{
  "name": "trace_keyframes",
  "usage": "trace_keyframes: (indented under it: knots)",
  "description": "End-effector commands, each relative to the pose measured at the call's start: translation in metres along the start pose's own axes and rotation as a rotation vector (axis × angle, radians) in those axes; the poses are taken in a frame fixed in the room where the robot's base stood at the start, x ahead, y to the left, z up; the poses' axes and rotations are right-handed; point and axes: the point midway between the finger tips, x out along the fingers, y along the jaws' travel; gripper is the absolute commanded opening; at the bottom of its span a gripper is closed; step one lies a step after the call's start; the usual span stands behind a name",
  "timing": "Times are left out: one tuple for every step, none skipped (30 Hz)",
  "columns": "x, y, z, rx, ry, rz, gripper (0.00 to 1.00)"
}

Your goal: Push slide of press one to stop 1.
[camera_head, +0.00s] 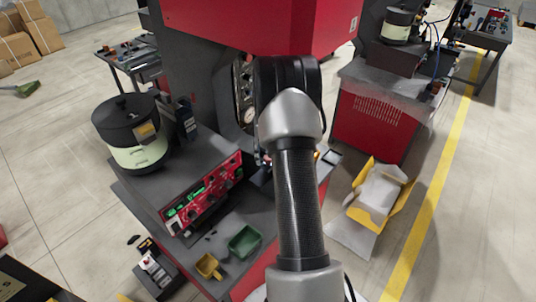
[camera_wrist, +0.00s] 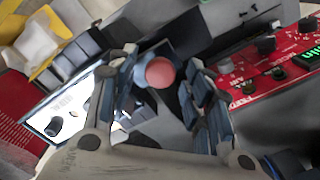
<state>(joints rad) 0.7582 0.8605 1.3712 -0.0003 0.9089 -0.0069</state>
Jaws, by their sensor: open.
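The press (camera_head: 260,22) with its red upper body stands in front of me in the head view. My own arm covers the middle of it. In the wrist view my gripper (camera_wrist: 158,92) is open, with one dark-padded finger on the left and one on the right. A round pink-red knob (camera_wrist: 160,72) shows between the fingers, near their tips. I cannot tell whether a finger touches it. I cannot tell for certain which part is the slide, or where stop 1 is. In the head view my gripper is hidden behind my arm.
A red control panel (camera_head: 204,194) with green displays sits left of my arm; it also shows in the wrist view (camera_wrist: 270,85). A bowl feeder (camera_head: 141,155) stands behind it. Green (camera_head: 245,241) and yellow (camera_head: 208,266) bins lie in front. A yellow box (camera_head: 403,197) is on the floor right.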

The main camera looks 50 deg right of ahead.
Motion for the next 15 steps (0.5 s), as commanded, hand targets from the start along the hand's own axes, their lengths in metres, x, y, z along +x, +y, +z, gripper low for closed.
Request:
trace_keyframes:
  knots:
    - [0.0003, -0.0001, 0.0002, 0.0, -0.001, 0.0, 0.48]
    - [0.0003, -0.0001, 0.0002, 0.0, -0.001, 0.0, 0.48]
    - [0.0004, -0.0001, 0.0002, 0.0, -0.001, 0.0, 0.48]
    - [0.0004, -0.0002, 0.0003, 0.0, -0.001, 0.0, 0.48]
    - [0.0004, -0.0002, 0.0003, 0.0, -0.001, 0.0, 0.48]
    - [0.0005, -0.0002, 0.0003, 0.0, -0.001, 0.0, 0.48]
    - [0.0005, -0.0002, 0.0003, 0.0, -0.001, 0.0, 0.48]
    - [0.0005, -0.0002, 0.0003, 0.0, -0.001, 0.0, 0.48]
    - [0.0005, -0.0002, 0.0004, 0.0, -0.001, 0.0, 0.48]
    - [0.0005, -0.0002, 0.0004, 0.0, -0.001, 0.0, 0.48]
    - [0.0006, -0.0003, 0.0005, 0.0, -0.001, 0.0, 0.48]
    - [0.0005, -0.0008, 0.0009, 0.0, -0.001, 0.0, 0.48]
    - [0.0005, -0.0016, 0.0016, 0.0, -0.001, 0.0, 0.48]
    - [0.0005, -0.0026, 0.0025, -0.001, -0.001, 0.0, 0.48]
    - [0.0004, -0.0048, 0.0045, -0.001, -0.001, 0.0, 0.48]
